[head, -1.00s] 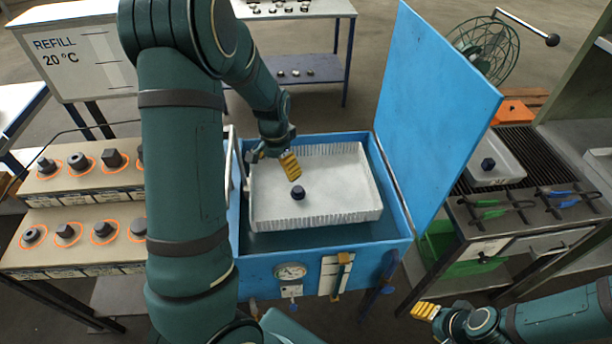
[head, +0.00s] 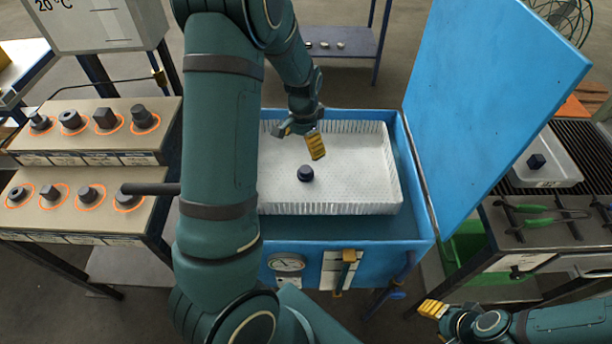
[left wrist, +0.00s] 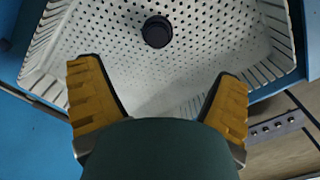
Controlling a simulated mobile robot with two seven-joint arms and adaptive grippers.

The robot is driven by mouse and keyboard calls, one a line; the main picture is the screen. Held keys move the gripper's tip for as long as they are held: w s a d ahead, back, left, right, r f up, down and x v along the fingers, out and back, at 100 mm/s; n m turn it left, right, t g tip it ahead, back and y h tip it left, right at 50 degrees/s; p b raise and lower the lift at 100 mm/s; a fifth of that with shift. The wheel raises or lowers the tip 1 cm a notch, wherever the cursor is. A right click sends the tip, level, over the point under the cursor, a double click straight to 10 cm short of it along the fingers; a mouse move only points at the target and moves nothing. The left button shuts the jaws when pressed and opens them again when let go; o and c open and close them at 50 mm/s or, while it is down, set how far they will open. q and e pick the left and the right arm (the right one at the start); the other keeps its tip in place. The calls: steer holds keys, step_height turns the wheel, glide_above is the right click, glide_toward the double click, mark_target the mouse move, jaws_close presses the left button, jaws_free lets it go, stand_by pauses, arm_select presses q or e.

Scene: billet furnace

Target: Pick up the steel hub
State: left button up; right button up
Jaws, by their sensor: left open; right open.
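The steel hub (head: 305,173) is a small dark round part on the floor of a white perforated basket (head: 350,207) inside the blue open box. In the left wrist view the hub (left wrist: 157,31) lies beyond the fingertips, roughly centred between them. My left gripper (head: 300,140) is open and empty, above the basket, just behind the hub in the head view; its yellow fingers (left wrist: 160,95) are spread wide and do not touch the hub. My right gripper (head: 433,309) is open and empty, at the lower right, in front of the box and apart from it.
The raised blue lid (head: 490,90) stands on the right of the box. A two-tier rack (head: 95,175) with several dark parts is on the left. A bench at right holds a white tray (head: 547,172) with a dark part and tongs (head: 540,220).

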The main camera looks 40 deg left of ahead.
mark_target(305, 170)
arm_select(q)
step_height(305, 170, down, 7)
steer(key=shift+f+b, duration=0.1)
steer(key=shift+b, duration=0.55)
step_height(305, 170, down, 5)
steer(key=shift+d+f+b, duration=0.1)
steer(key=shift+d+b, duration=0.05)
steer(key=shift+b, duration=0.5)
steer(key=c, duration=1.4)
